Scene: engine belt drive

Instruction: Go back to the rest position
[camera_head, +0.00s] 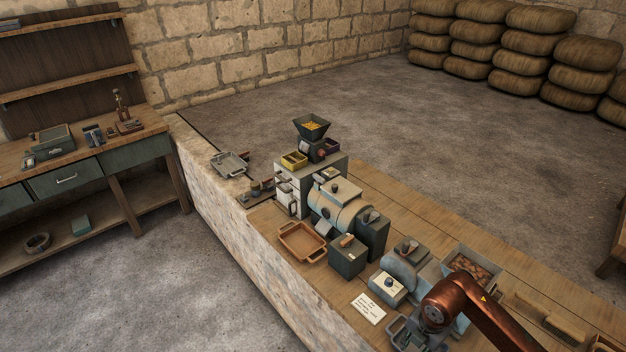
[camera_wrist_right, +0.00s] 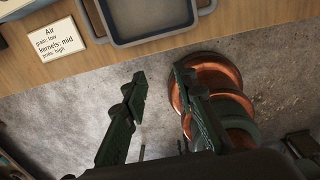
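My right gripper (camera_wrist_right: 160,98) is open in the wrist view, with two dark fingers apart and only bare floor visible between them. It is clear of the bench edge, below a grey tray (camera_wrist_right: 150,42) in that picture. In the head view my copper right arm reaches in from the lower right, over the bench's near end; its fingers are not clearly visible there. My left gripper is not in view. The machine line on the bench has a hopper (camera_head: 312,127), a drum (camera_head: 335,201) and a blue-grey housing (camera_head: 405,265).
A wooden tray (camera_head: 302,243), a label card (camera_head: 368,308) and a bin of brown pieces (camera_head: 470,270) occupy the bench. A shelf bench (camera_head: 70,180) stands at left, and sacks (camera_head: 525,60) line the back wall. Floor between the benches is clear.

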